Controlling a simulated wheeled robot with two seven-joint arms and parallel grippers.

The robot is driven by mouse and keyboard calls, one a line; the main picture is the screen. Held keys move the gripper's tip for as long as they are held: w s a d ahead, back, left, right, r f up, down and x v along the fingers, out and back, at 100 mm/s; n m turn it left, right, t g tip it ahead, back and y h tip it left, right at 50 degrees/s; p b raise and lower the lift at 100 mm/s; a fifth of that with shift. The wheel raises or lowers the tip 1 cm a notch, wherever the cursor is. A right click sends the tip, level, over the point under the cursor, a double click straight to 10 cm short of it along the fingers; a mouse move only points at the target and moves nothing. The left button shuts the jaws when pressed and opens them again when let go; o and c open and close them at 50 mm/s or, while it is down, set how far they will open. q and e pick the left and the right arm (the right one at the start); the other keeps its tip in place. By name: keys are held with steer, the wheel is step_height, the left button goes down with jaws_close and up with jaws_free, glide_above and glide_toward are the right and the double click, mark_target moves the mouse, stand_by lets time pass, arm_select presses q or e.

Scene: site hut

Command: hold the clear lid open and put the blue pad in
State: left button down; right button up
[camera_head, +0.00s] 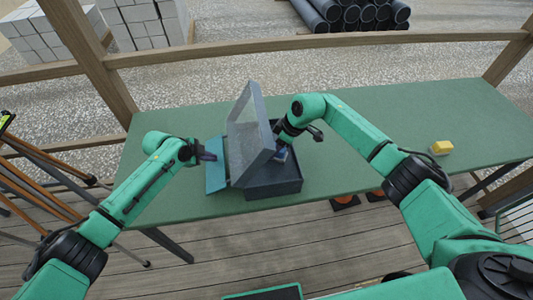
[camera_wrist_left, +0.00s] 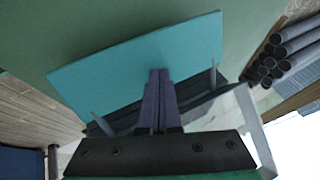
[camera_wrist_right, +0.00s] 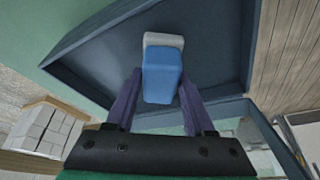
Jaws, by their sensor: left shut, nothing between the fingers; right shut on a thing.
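A dark blue-grey box (camera_head: 275,187) stands on the green table with its clear, framed lid (camera_head: 249,125) raised steeply. The lid also shows in the left wrist view (camera_wrist_left: 226,110). My left gripper (camera_head: 210,156) is shut and empty, left of the raised lid; I cannot tell whether it touches it. Its closed fingers show in the left wrist view (camera_wrist_left: 158,85) in front of a teal panel. My right gripper (camera_wrist_right: 160,100) is shut on the blue pad (camera_wrist_right: 161,76), which has a grey end. It holds the pad over the box; the lid partly hides it in the head view.
The flat teal panel (camera_head: 214,178) lies at the box's left side. A wooden rail (camera_head: 330,41) runs behind.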

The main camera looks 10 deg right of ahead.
steer(key=shift+f, duration=0.9)
steer(key=o, duration=1.3)
steer(key=shift+o, duration=0.2)
steer(key=shift+r, duration=0.15)
steer(key=shift+w+v, duration=0.3)
steer(key=shift+v, duration=1.35)
steer(key=shift+w+v, duration=0.3)
steer(key=shift+v, duration=1.35)
steer(key=shift+w+v, duration=0.35)
steer(key=shift+v, duration=1.35)
steer(key=s+d, duration=0.9)
steer(key=s, duration=0.5)
steer(key=shift+d+r, duration=0.25)
steer(key=shift+d, duration=0.15)
